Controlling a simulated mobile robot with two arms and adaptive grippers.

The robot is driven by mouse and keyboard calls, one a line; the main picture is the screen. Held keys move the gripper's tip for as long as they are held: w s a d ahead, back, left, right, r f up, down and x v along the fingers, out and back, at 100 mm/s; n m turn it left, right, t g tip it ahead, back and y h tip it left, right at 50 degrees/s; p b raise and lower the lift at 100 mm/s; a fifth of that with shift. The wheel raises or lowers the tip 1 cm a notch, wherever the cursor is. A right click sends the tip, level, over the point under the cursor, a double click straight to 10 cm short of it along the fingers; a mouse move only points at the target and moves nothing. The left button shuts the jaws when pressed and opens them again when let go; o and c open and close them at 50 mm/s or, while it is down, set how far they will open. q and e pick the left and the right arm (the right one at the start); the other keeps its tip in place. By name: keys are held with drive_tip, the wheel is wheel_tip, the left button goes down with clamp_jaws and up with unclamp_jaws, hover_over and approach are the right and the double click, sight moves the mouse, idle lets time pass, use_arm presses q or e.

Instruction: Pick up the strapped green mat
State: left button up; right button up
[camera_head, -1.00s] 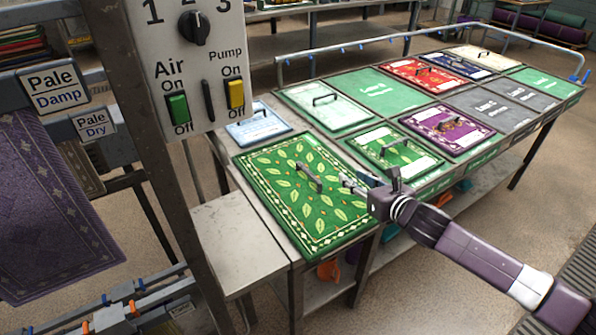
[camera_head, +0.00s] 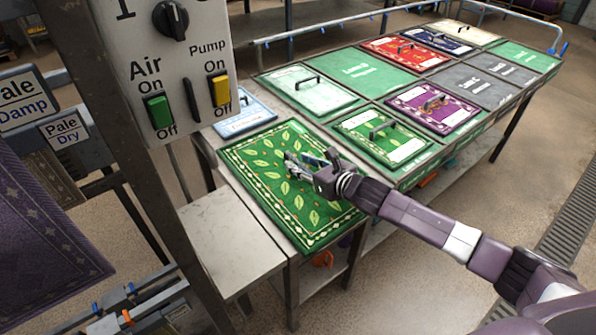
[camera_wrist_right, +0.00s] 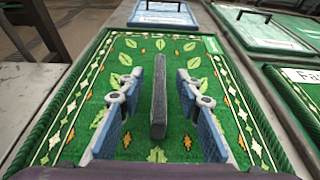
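The strapped green mat (camera_head: 270,200) lies flat on the near end of the metal table, with a yellow leaf pattern and a patterned border. It fills the right wrist view (camera_wrist_right: 131,60). Its grey strap (camera_wrist_right: 158,95) stands up along the middle in that view. My right gripper (camera_head: 298,165) is over the mat's middle, hiding most of the strap in the head view. In the wrist view its two blue-padded fingers (camera_wrist_right: 157,88) are apart, one on each side of the strap, with gaps showing. My left gripper is not in view.
A smaller green mat (camera_head: 375,153) with a white label and handle lies behind, beside a purple one (camera_head: 462,117). A pale blue mat (camera_head: 243,122) lies to the left. A control panel (camera_head: 190,60) on a post and a bare metal shelf (camera_head: 225,235) stand at left.

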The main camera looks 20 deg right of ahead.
drive_tip(key=shift+w+a+f, duration=0.2)
drive_tip(key=shift+w, duration=0.35)
drive_tip(key=shift+c, duration=0.3)
clamp_jaws()
drive_tip(key=shift+r, duration=0.2)
